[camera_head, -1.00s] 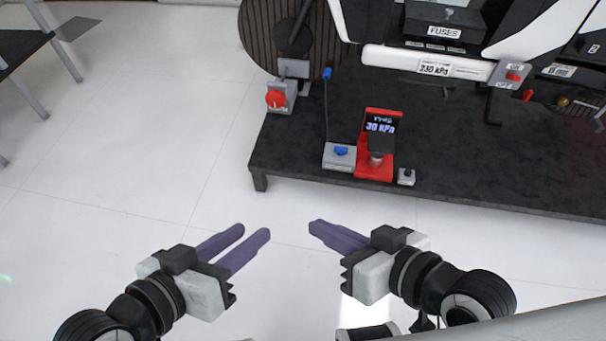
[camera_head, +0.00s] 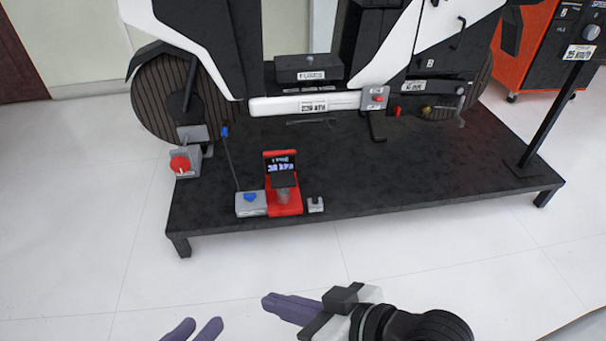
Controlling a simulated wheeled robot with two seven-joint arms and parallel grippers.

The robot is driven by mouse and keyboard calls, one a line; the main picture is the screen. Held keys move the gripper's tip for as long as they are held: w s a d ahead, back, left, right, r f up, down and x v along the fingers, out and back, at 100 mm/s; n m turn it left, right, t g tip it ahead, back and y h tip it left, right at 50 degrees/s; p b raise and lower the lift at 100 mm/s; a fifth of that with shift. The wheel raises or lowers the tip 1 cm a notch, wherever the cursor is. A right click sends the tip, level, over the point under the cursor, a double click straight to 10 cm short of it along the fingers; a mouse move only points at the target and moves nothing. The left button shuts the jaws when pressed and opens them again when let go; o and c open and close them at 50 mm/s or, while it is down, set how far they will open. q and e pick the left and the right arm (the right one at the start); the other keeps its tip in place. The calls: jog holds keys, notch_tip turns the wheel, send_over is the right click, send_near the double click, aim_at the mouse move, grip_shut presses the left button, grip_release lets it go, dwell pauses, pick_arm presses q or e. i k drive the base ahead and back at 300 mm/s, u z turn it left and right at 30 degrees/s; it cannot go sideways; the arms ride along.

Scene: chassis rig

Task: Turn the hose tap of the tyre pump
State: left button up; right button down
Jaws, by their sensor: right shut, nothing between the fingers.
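The red tyre pump (camera_head: 284,208) stands near the front left edge of the black platform, with a lit display on its upright back. A grey block with a blue tap (camera_head: 249,197) sits against its left side. A thin dark hose (camera_head: 231,165) rises from that block to a blue end (camera_head: 225,132) near the wheel. My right gripper (camera_head: 268,303) is shut and empty, in front of and below the platform edge in the picture. My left gripper (camera_head: 194,328) shows only its fingertips at the bottom edge, apart with nothing between them. Both grippers are clear of the pump.
The black platform (camera_head: 420,185) carries a white and black motorcycle-like chassis (camera_head: 310,104). A red knob (camera_head: 180,164) on a grey block stands at the left by the wheel. A small grey block (camera_head: 315,204) is right of the pump. A post (camera_head: 548,125) stands at the right.

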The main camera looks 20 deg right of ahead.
aim_at(250, 196)
jog(key=z, duration=0.7)
jog(key=i, duration=1.45)
jog(key=u, duration=0.35)
